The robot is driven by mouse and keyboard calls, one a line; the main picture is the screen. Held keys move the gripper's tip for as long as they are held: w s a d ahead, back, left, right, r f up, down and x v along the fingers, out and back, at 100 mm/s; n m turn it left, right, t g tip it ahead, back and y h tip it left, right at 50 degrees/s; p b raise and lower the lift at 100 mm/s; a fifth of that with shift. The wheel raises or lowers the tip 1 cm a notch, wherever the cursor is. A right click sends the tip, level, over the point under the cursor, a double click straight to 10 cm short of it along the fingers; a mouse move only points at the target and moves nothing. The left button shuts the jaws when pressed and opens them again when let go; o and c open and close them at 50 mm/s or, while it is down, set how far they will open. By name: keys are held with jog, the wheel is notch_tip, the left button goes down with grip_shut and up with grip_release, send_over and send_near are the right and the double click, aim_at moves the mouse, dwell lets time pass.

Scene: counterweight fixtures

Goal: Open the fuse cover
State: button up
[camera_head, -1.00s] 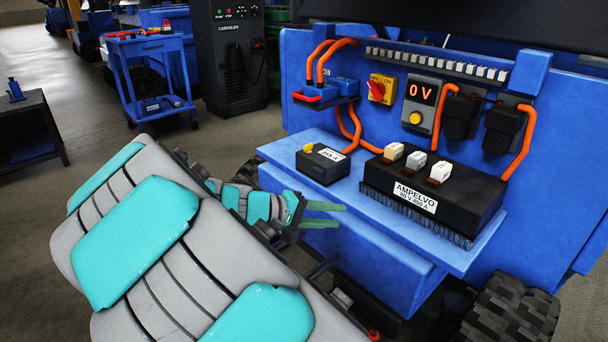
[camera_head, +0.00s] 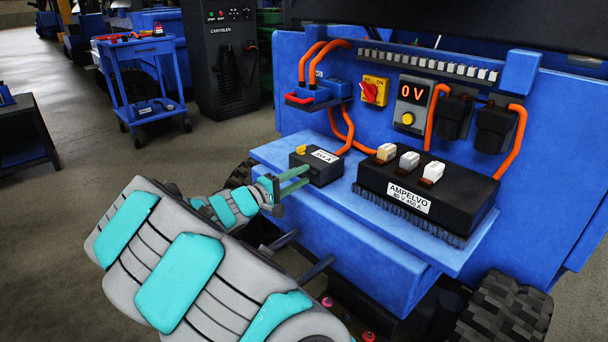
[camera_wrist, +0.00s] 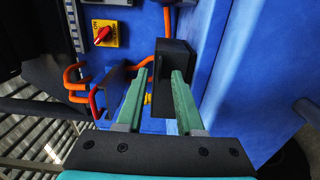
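The fuse box is a small black box (camera_head: 322,170) with a white label on its lid and a yellow latch (camera_head: 301,149) at its left end. It sits at the left of the blue ledge, and its cover looks shut. My gripper (camera_head: 306,177) is open and empty, just in front of the box's near left side. In the wrist view the black box (camera_wrist: 174,52) lies ahead of my gripper (camera_wrist: 159,76), between and beyond the green fingertips. The yellow latch (camera_wrist: 148,98) shows partly behind the left finger. I cannot tell whether a finger touches the box.
Orange cables (camera_head: 346,128) run up behind the box. A black AMPELVO controller (camera_head: 410,198) with three connectors stands to its right on the blue ledge (camera_head: 335,205). A red switch (camera_head: 371,92) and a display reading 0V (camera_head: 412,90) are on the panel above.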

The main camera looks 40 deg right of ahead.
jog(key=shift+w+d, duration=0.1)
jog(key=shift+d, duration=0.65)
jog(key=shift+c, duration=0.3)
grip_shut()
dwell(0.6)
